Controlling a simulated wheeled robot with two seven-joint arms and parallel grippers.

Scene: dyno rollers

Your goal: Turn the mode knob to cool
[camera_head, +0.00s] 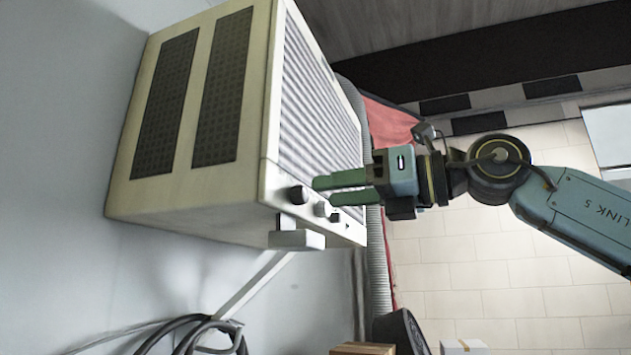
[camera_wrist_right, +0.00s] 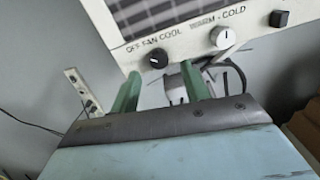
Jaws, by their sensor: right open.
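The beige air conditioner (camera_head: 145,199) has a row of controls along its lower front edge. The mode knob (camera_wrist_right: 158,57) is round and black, with OFF, FAN and COOL printed around it in the right wrist view; in the head view it is the nearest dark knob (camera_head: 298,195). My right gripper (camera_head: 324,191) has green fingers that are open and empty, pointing at the control panel just in front of this knob. In the right wrist view the knob lies between and just beyond the fingertips (camera_wrist_right: 160,70), apparently untouched. My left gripper is not in view.
A white knob (camera_wrist_right: 222,37) marked WARM and COLD sits beside the mode knob, then a black square control (camera_wrist_right: 278,18). A bracket (camera_head: 298,240) juts out below the unit. Black cables (camera_head: 205,333) hang below. A ribbed hose (camera_head: 378,270) runs behind my gripper.

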